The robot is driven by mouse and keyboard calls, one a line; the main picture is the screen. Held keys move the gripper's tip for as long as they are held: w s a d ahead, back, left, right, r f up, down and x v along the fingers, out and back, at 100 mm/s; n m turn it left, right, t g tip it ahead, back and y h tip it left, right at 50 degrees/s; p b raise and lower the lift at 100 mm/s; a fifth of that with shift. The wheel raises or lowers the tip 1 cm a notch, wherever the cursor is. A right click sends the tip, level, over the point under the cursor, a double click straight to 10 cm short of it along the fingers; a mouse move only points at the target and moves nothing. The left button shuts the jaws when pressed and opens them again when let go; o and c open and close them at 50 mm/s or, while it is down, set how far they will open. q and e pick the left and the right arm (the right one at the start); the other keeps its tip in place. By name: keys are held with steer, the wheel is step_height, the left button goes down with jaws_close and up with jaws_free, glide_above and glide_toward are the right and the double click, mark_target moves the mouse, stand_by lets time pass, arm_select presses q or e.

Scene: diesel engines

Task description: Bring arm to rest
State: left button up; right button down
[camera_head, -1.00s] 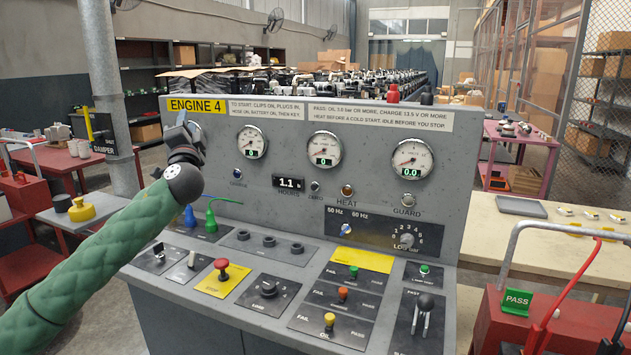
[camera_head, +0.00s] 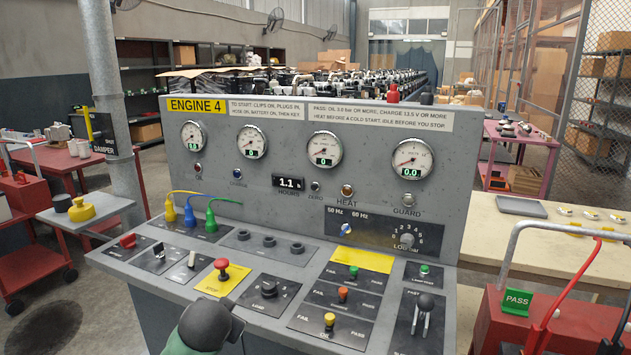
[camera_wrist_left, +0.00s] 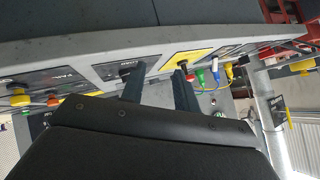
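My left arm (camera_head: 205,328) shows only as a green-sleeved link with a dark joint at the bottom of the head view, in front of the console's lower edge. Its gripper is out of the head view. In the left wrist view the two dark fingers of my left gripper (camera_wrist_left: 158,73) stand apart with nothing between them. Beyond them is the console deck (camera_wrist_left: 100,60), seen tilted. My right arm and gripper are not in view.
The grey Engine 4 console (camera_head: 340,215) stands in front with gauges, switches and a red mushroom button (camera_head: 221,265). Yellow, blue and green plugs (camera_head: 190,215) sit at its left. A red box (camera_head: 550,320) stands at the right, a red cart (camera_head: 40,235) at the left.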

arm_select(q)
steer(key=s+d+f+n+g+h, duration=0.1)
steer(key=s+f+g, duration=0.3)
steer(key=s+f, duration=1)
steer(key=s+d+f+n+g+h, duration=0.1)
steer(key=s+d+f+g, duration=0.3)
steer(key=s+f, duration=1.1)
steer(key=s, duration=0.8)
steer(key=shift+f+n+g+h, duration=0.3)
steer(key=shift+n, duration=0.1)
steer(key=shift+s, duration=0.1)
